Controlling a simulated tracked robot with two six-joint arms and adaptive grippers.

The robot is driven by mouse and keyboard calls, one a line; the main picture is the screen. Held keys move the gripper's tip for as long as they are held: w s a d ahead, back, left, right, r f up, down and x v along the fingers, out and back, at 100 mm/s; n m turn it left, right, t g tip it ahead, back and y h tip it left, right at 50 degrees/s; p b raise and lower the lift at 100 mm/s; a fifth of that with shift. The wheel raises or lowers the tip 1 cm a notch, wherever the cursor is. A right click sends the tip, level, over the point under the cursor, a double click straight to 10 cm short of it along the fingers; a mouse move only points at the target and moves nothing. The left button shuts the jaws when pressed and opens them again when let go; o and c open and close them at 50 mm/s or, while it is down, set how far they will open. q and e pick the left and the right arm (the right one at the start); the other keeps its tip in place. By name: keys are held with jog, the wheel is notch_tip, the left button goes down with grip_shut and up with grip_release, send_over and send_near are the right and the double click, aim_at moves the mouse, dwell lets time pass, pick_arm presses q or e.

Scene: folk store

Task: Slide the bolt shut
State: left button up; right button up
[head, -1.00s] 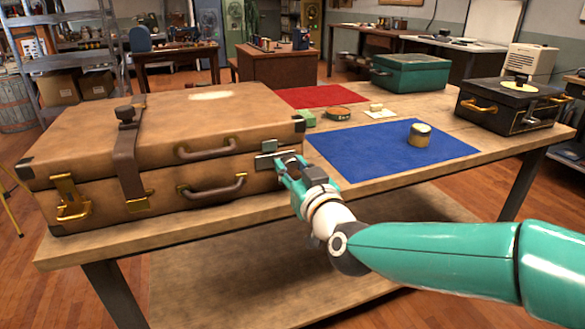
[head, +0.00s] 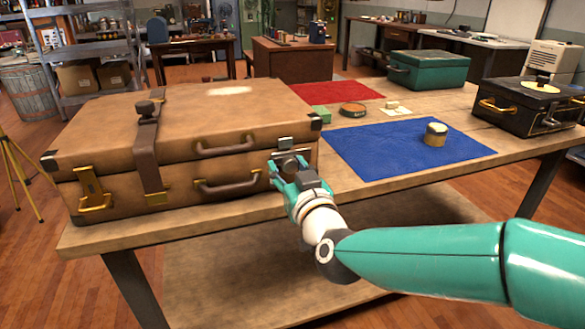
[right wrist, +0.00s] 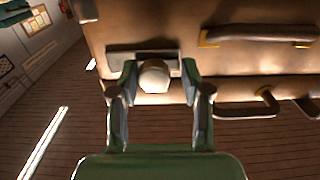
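The brown suitcase (head: 110,135) lies closed on the wooden table. Its metal bolt (head: 286,143) is on the front face near the right corner, partly hidden by my right gripper (head: 289,166). In the right wrist view, a rounded pale knob (right wrist: 153,77) shows in front of a flat metal plate (right wrist: 130,57) on the suitcase. My right gripper, also in that view (right wrist: 158,75), is open, with one finger on each side of the knob. Gaps show between the knob and both fingers. My left gripper is not in view.
The suitcase's carrying handle (head: 228,187) is left of my right gripper. A blue cloth (head: 375,150) with a small round tin (head: 436,134) lies to the right. A green block (head: 321,113) sits behind the suitcase's corner. A black record player (head: 525,105) stands far right.

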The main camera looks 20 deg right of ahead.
jog(key=shift+o, duration=0.2)
jog(key=shift+d, duration=0.1)
jog(key=shift+s, duration=0.2)
jog(key=s, duration=1.1)
jog(key=shift+s, duration=0.3)
jog(key=shift+f, duration=0.1)
